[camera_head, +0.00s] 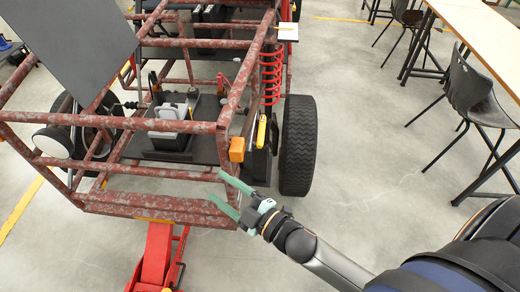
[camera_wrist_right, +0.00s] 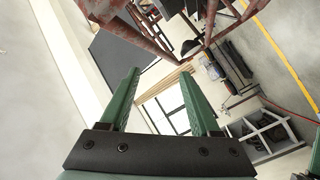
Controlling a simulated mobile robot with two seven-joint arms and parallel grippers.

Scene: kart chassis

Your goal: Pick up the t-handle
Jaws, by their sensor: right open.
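My right gripper (camera_head: 214,184) is open in the head view, with its green fingers spread beside the front right corner of the red tube chassis (camera_head: 160,203). In the right wrist view the gripper (camera_wrist_right: 160,72) is open, with nothing held between its fingers. I cannot make out a t-handle for certain in either view. A slim yellow-handled item (camera_head: 261,131) stands by the red spring, above and behind the gripper; it is too small to identify. A small red item (camera_head: 221,83) inside the frame is also unclear.
A black tire (camera_head: 298,145) and a red coil spring (camera_head: 271,75) stand right of the chassis. An orange block (camera_head: 237,149) sits on the corner tube. A red jack (camera_head: 157,255) is under the front. A chair (camera_head: 474,95) and table (camera_head: 485,35) stand right; floor between is clear.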

